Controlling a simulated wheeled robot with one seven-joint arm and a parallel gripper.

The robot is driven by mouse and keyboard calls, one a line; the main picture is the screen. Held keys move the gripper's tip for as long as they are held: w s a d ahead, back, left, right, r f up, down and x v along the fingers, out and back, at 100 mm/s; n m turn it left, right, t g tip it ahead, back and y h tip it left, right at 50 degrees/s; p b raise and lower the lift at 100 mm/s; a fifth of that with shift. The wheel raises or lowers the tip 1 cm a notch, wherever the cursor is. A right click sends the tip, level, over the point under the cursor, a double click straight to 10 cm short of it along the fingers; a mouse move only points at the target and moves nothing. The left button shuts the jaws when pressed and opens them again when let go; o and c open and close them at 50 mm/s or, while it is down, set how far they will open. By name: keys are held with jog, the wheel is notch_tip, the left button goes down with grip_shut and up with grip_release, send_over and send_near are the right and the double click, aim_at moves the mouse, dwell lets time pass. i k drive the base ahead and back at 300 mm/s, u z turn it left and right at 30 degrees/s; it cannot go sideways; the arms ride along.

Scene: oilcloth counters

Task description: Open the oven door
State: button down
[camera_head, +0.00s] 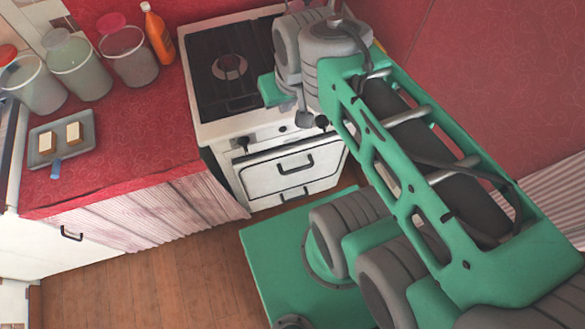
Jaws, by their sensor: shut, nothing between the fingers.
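The white stove (215,128) stands against the red wall, with a dark cooktop. Its oven door (262,176) is on the front below the knobs and carries a dark bar handle (295,164). The door looks closed or nearly so; a thin dark line runs along its top edge. My gripper (304,116) is above the stove's front edge, above the door handle in the picture and apart from it. It is shut and holds nothing. My wrist and arm hide much of it and the right part of the stove.
A lower panel with a second handle (293,194) is under the oven door. The red counter (140,135) at left holds several jars, an orange bottle (158,35) and a grey tray (45,152) with two pale blocks.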

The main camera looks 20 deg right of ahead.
aim_at(260, 176)
jog(key=k, duration=1.3)
jog(key=u, duration=0.85)
jog(key=i, duration=1.1)
jog(key=u, duration=0.05)
